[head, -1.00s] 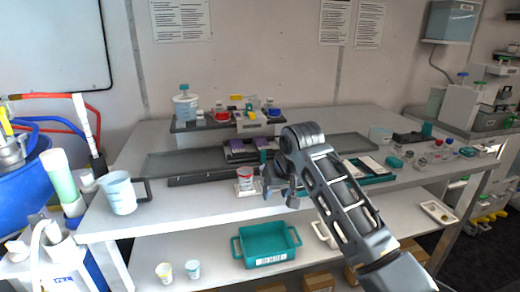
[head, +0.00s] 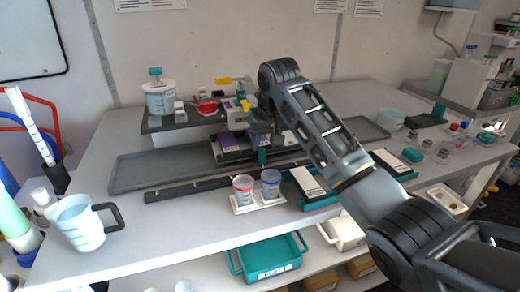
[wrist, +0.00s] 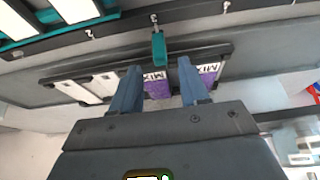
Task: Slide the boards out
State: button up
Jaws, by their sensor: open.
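The boards sit side by side in a dark frame (wrist: 60,78) at the middle of the bench. In the wrist view two have purple ends marked MIX, one purple-ended board (wrist: 156,86) and another (wrist: 208,75), beside white boards (wrist: 104,84). A teal upright piece (wrist: 158,48) stands at the frame's edge; it also shows in the head view (head: 262,156). My gripper (wrist: 160,76) is open and empty, its fingertips close to the purple ends. I cannot tell whether they touch. In the head view my gripper (head: 262,136) hides part of the frame.
A dark rail (head: 185,189) runs along the front of a grey tray (head: 135,176). Two cups, red-labelled (head: 243,188) and blue-labelled (head: 271,182), stand in front. A teal tray (head: 320,202) holds white slabs. A raised shelf (head: 165,124) with a jar stands behind.

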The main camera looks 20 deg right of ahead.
aim_at(263, 150)
jog(key=shift+x, duration=3.1)
jog(key=shift+c, duration=0.4)
grip_shut()
